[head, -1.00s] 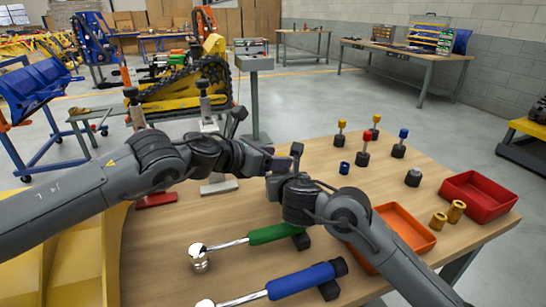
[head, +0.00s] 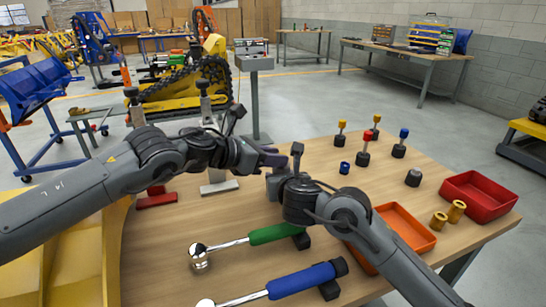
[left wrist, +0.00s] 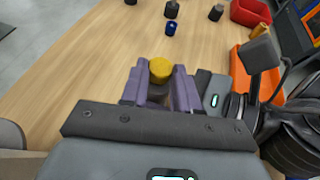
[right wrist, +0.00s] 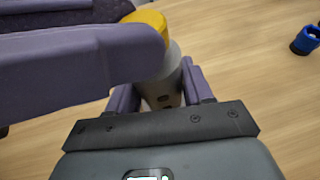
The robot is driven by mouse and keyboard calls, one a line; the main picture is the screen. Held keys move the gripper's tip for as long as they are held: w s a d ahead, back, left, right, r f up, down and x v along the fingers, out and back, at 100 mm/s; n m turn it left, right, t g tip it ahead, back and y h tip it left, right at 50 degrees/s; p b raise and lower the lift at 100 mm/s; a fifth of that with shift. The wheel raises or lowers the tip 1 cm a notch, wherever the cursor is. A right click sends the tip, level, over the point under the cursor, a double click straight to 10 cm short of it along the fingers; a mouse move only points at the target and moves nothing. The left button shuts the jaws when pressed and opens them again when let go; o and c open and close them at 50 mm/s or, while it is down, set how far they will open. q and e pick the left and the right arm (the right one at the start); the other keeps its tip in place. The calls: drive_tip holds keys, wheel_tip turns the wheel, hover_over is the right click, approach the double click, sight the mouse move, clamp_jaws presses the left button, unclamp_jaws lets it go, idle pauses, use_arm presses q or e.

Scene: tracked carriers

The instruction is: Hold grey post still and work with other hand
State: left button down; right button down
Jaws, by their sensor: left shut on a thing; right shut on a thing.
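The grey post (right wrist: 163,88) stands between the fingers of my right gripper (right wrist: 158,92), which is shut on it. A yellow cap (right wrist: 150,20) is at the post's top; it also shows in the left wrist view (left wrist: 161,70). My left gripper (left wrist: 159,86) is shut on the yellow cap, its purple fingers on either side. In the right wrist view those fingers cover part of the cap. In the head view my left gripper (head: 268,157) meets my right gripper (head: 284,176) over the table, and the post is hidden there.
Several grey posts with coloured caps, such as the red one (head: 367,137), stand behind to the right. A blue piece (head: 344,168) lies nearer. A red tray (head: 490,180), an orange tray (head: 408,211) and green-handled (head: 275,233) and blue-handled tools (head: 301,280) are on the table.

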use_arm(q)
drive_tip(key=m+g, duration=0.1)
drive_tip(key=m+g+h, duration=0.1)
drive_tip(key=m+g, duration=0.1)
drive_tip(key=w+m+g+h, duration=0.1)
drive_tip(key=g, duration=0.1)
drive_tip(key=shift+a+m, duration=0.25)
drive_tip(key=shift+m, duration=0.15)
idle(0.3)
drive_tip(key=c, duration=0.8)
unclamp_jaws()
drive_tip(key=v, duration=1.2)
drive_tip(key=shift+w, duration=0.15)
